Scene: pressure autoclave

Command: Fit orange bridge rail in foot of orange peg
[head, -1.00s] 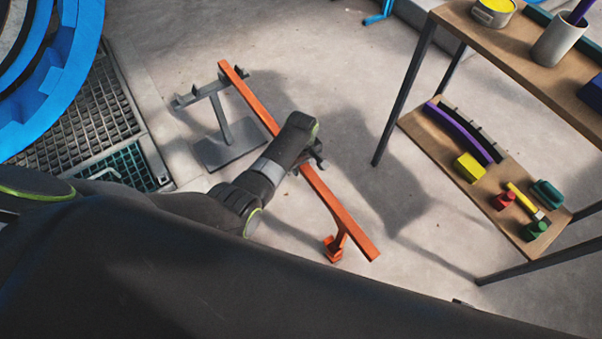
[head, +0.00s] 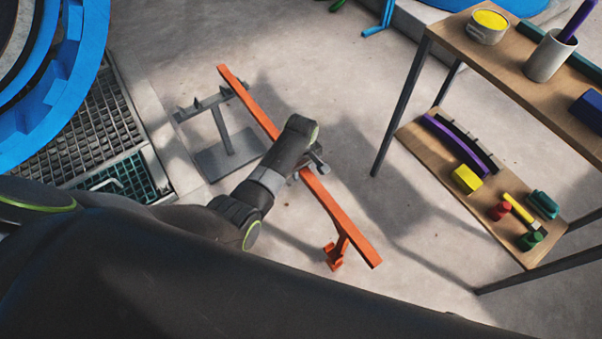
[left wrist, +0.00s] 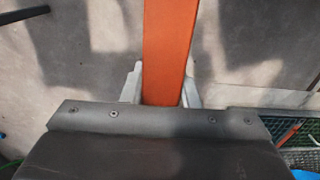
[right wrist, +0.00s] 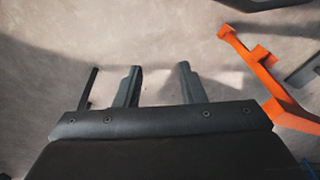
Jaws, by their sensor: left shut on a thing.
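The long orange bridge rail (head: 335,212) slants from upper left to lower right in the head view, with a short hooked foot (head: 335,255) near its lower end. My left gripper (head: 312,167) is shut on it around the middle. In the left wrist view the rail (left wrist: 168,45) runs between the fingers (left wrist: 161,90). The hooked end also shows at the right of the right wrist view (right wrist: 262,72). My right gripper (right wrist: 158,75) is open and empty there. I cannot make out the orange peg; a small orange piece (left wrist: 291,132) shows by the grating.
A grey stand (head: 222,128) is behind the rail's upper end; I cannot tell if they touch. A two-level wooden rack (head: 470,205) with coloured parts stands at right. The blue ring (head: 62,85) and floor grating (head: 90,135) are at left.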

